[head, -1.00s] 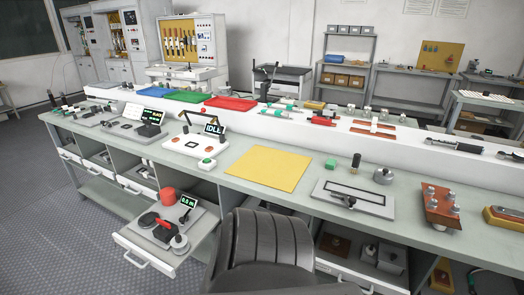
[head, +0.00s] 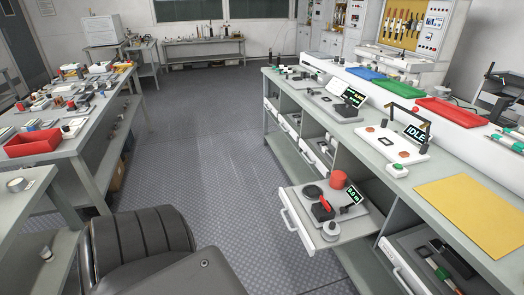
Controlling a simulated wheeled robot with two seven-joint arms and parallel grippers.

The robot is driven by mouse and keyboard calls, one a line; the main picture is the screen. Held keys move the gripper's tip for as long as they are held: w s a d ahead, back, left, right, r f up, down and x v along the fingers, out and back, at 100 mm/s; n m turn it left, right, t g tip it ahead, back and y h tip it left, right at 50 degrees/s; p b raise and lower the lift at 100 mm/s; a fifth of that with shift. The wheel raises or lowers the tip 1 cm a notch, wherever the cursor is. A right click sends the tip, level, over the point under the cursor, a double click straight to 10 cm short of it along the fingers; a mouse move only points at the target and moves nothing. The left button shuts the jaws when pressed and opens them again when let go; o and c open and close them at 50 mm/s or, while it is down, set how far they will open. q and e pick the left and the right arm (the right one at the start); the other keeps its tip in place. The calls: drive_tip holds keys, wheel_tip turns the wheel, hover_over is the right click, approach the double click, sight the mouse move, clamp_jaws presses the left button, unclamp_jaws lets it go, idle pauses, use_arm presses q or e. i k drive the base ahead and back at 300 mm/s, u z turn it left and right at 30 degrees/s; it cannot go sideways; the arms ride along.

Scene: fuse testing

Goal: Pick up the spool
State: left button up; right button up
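An open drawer (head: 351,235) under the right-hand bench holds a red cylinder (head: 338,179), a black disc (head: 312,191), a red-and-black device (head: 323,209), a pale round knob-like piece (head: 331,231) and a small display reading 0.0 m (head: 355,195). The red cylinder may be the spool, but I cannot tell for sure. A pale roll-shaped thing (head: 17,184) also lies on the near left table. Neither of my grippers shows in the head view.
The right-hand bench carries an IDLE display (head: 415,133), a yellow mat (head: 478,210) and blue (head: 374,77), green (head: 406,89) and red (head: 451,111) trays. A left bench holds a red bin (head: 32,143). The floor between (head: 205,135) is clear.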

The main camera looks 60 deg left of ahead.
sight(331, 230)
drive_tip(key=u, duration=0.75)
drive_tip(key=i, duration=0.3)
drive_tip(key=z, duration=0.05)
